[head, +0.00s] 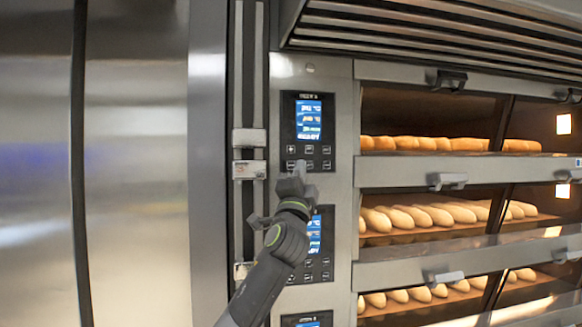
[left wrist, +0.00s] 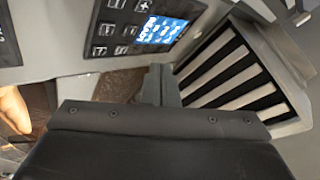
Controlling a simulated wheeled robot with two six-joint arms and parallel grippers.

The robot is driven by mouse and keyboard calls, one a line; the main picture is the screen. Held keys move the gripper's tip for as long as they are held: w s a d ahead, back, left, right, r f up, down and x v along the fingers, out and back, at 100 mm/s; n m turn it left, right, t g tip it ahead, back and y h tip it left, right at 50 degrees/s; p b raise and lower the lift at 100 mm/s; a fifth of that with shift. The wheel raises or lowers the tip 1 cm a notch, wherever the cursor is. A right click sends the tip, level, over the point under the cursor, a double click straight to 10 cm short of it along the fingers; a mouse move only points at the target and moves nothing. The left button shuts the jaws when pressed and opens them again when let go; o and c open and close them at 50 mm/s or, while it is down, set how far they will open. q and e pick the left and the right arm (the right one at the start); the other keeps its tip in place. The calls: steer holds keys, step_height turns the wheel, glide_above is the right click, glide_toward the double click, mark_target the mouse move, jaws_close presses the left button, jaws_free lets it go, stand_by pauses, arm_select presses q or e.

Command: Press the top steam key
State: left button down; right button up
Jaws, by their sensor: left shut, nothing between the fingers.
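The top control panel (head: 308,130) is black with a lit blue screen and two rows of small keys below it. The key markings are too small to read, so I cannot tell which is the steam key. My left gripper (head: 300,168) is shut and empty, its tips at the lower key row and partly covering it. I cannot tell whether the tips touch the panel. In the left wrist view, the shut fingers (left wrist: 161,85) stand near a panel with a lit screen and keys (left wrist: 115,28). My right gripper is in neither view.
A second panel (head: 322,244) lies below, partly behind my left arm; a third shows at the bottom edge. Oven decks with loaves (head: 420,215) and protruding handles (head: 447,181) are at right. A slatted vent hood (head: 430,30) juts out above. A metal door (head: 135,160) fills the left.

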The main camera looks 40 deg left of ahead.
mark_target(291, 164)
arm_select(q)
steer(key=w+a+b, duration=0.2)
steer(key=w+a, duration=0.3)
steer(key=a, duration=0.1)
steer(key=shift+w+a+b, duration=0.3)
steer(key=shift+w+a, duration=0.05)
stand_by(2.0)
steer(key=shift+r, duration=0.2)
steer(key=shift+a+r+b, duration=0.1)
steer(key=shift+r+b, duration=0.45)
steer(key=shift+b, duration=0.1)
stand_by(1.2)
